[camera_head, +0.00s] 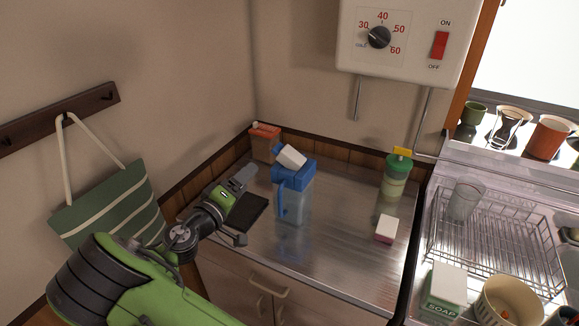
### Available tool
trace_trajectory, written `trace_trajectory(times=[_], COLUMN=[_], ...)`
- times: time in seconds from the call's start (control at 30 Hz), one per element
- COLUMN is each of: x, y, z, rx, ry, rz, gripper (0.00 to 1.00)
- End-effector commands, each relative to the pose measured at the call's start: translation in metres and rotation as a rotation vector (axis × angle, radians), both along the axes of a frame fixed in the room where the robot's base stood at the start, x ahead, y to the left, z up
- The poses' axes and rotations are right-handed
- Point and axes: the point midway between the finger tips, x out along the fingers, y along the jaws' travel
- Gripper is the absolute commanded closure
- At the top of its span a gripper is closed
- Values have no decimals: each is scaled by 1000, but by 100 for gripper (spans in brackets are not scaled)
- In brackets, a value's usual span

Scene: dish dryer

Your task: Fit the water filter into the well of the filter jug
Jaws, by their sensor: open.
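The filter jug (294,205) stands upright on the metal counter, with a clear bluish body, a blue top and a blue handle on its left side. A white piece that looks like the water filter (291,157) lies tilted at the jug's top, with a blue part at its upper left. I cannot tell whether any of it is inside the well. My gripper (241,208) is open and empty, to the left of the jug and apart from it.
A dark flat object (252,212) lies by my gripper. An orange-lidded container (264,143) stands behind left. A green-topped bottle (395,176) and a pink-and-white block (386,229) are to the right. A wire dish rack (492,235) stands beyond. The counter's front middle is clear.

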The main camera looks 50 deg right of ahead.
Motion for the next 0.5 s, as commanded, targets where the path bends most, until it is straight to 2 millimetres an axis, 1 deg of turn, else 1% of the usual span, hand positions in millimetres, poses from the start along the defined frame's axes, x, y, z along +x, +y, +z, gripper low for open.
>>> trace_trajectory(times=[0.07, 0.3, 0.4, 0.5], x=[2, 16, 22, 26], y=[-9, -67, -88, -99], z=[1, 2, 2, 2], rx=[-10, -6, -6, -5], ry=[-1, -1, -1, 1], rz=[-2, -6, -4, -2], gripper=[24, 24, 24, 24])
